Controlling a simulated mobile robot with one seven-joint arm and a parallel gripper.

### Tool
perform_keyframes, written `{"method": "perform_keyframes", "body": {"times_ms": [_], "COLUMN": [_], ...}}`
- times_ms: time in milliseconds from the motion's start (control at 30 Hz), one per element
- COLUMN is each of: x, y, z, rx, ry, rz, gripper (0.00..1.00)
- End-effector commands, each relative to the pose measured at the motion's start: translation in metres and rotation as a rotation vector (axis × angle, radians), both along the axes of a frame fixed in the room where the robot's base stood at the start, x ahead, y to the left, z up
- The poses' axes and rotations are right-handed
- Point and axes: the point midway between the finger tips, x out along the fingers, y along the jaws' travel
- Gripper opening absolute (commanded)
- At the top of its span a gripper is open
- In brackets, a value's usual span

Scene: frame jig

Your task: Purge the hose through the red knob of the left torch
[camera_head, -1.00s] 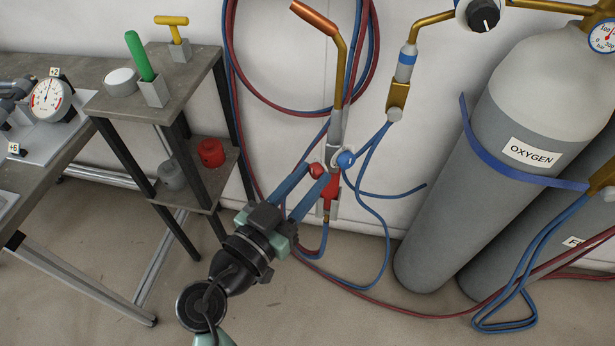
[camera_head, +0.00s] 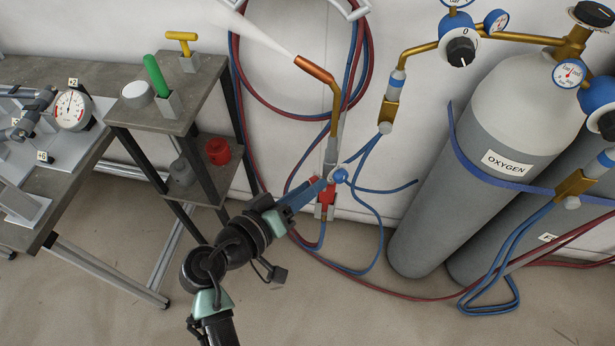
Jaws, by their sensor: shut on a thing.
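The torch hangs upright on the wall, with a copper tip (camera_head: 315,68), a bent brass neck (camera_head: 337,97) and a grey handle (camera_head: 331,152). A white plume (camera_head: 262,36) streams up and left from the tip. The torch's blue knob (camera_head: 340,176) is on the right of its valve body. A red holder (camera_head: 326,208) shows below. My gripper (camera_head: 316,188) reaches in from the lower left, its blue fingers shut at the left side of the valve body. The red knob is hidden between the fingertips.
Red and blue hoses (camera_head: 349,268) loop below the torch and across the floor. The oxygen cylinder (camera_head: 432,215) stands at right. A grey shelf (camera_head: 200,78) with a green-handled tool (camera_head: 156,75) and a red pot (camera_head: 217,151) stands at left.

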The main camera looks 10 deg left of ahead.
Motion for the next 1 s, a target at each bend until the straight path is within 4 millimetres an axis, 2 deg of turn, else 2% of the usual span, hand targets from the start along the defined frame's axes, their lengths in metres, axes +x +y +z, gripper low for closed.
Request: {"method": "perform_keyframes", "body": {"times_ms": [33,400,1000], "x": [0.0008,0.0014,0.0017], "y": [0.0008,0.0017,0.0016], "z": [0.0055,0.0035,0.0020], "rx": [-0.026,-0.163,-0.195], "ry": [0.026,0.159,0.189], "rz": [0.001,0.001,0.001], "gripper": [0.00,0.00,0.00]}}
